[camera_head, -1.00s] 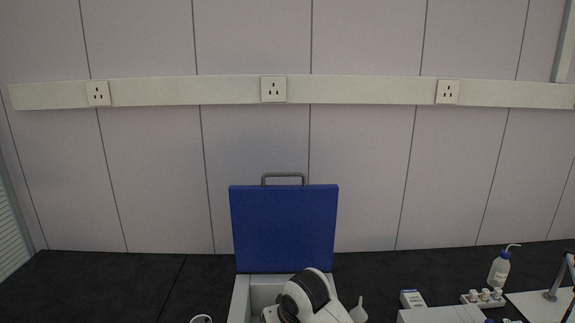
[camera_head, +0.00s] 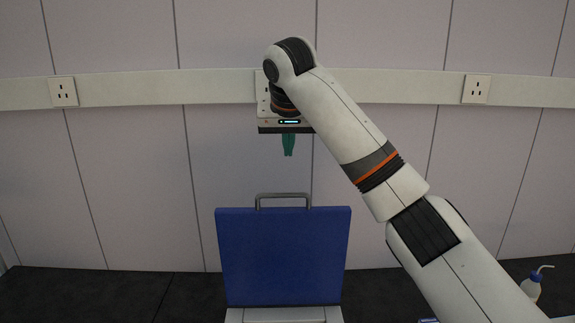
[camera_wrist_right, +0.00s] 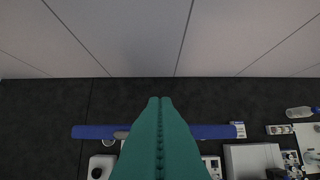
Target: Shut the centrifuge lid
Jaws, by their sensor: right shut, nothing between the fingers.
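The centrifuge lid (camera_head: 283,256) is a blue panel standing upright, open, with a grey bar handle (camera_head: 283,197) on its top edge. The pale centrifuge body (camera_head: 284,315) shows only as a strip below it. My right gripper (camera_head: 289,154), with green fingers, is shut and empty. It points down above the lid handle, with a gap between them in the head view. In the right wrist view the shut fingers (camera_wrist_right: 160,100) lie over the middle of the lid, seen edge-on as a blue strip (camera_wrist_right: 95,131), and hide part of it. My left gripper is not in view.
A wash bottle (camera_head: 532,287) stands at the right on the black bench (camera_head: 100,293). The panelled wall with sockets (camera_head: 476,89) rises behind. In the right wrist view, a pale box (camera_wrist_right: 250,158) and small labware stand right of the lid.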

